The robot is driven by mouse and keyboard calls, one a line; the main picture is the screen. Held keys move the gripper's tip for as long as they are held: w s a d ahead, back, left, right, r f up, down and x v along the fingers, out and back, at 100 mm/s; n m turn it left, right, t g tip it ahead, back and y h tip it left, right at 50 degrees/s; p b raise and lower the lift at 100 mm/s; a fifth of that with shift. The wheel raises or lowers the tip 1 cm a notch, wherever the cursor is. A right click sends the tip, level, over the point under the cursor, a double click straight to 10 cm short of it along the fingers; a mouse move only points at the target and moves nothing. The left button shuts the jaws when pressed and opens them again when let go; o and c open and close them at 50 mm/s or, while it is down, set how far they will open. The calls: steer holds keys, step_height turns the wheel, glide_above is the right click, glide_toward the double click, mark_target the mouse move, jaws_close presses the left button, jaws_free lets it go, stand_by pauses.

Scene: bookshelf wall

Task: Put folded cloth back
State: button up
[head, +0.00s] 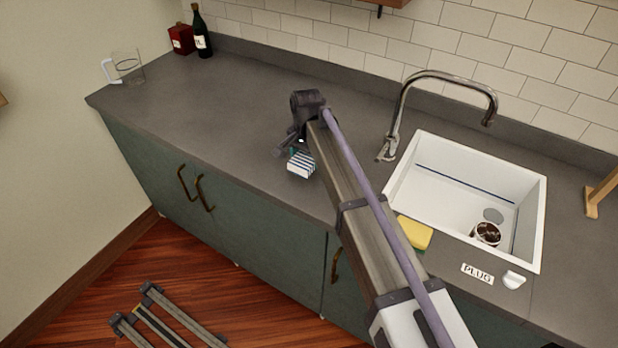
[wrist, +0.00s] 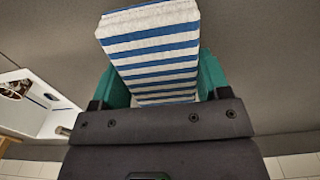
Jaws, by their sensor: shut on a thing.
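The folded cloth (head: 301,165) is white with blue stripes. It shows at the end of my arm over the grey counter, left of the sink. In the wrist view the cloth (wrist: 155,52) sits between the two green fingers of my gripper (wrist: 163,80), which is shut on it. The head view shows my gripper (head: 292,154) small and partly hidden by its own wrist. I cannot tell whether the cloth touches the counter.
A white sink (head: 462,190) with a mug (head: 486,234) in it and a curved faucet (head: 440,77) are at right. A yellow sponge (head: 415,233) lies by the sink's left edge. A glass jug (head: 127,68), red box (head: 181,39) and dark bottle (head: 201,35) stand far left. The counter (head: 225,105) between is clear.

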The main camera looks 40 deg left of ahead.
mark_target(307, 165)
steer(key=shift+f, duration=0.15)
step_height(307, 165, down, 4)
steer(key=b, duration=0.3)
steer(key=shift+b, duration=0.4)
steer(key=shift+r+p, duration=0.3)
steer(key=shift+f, duration=0.25)
steer(key=o, duration=0.8)
steer(key=shift+r, duration=0.1)
step_height(307, 165, up, 13)
steer(key=p, duration=1.2)
steer(key=shift+d+f, duration=0.1)
steer(key=shift+f, duration=0.25)
steer(key=shift+d, duration=0.1)
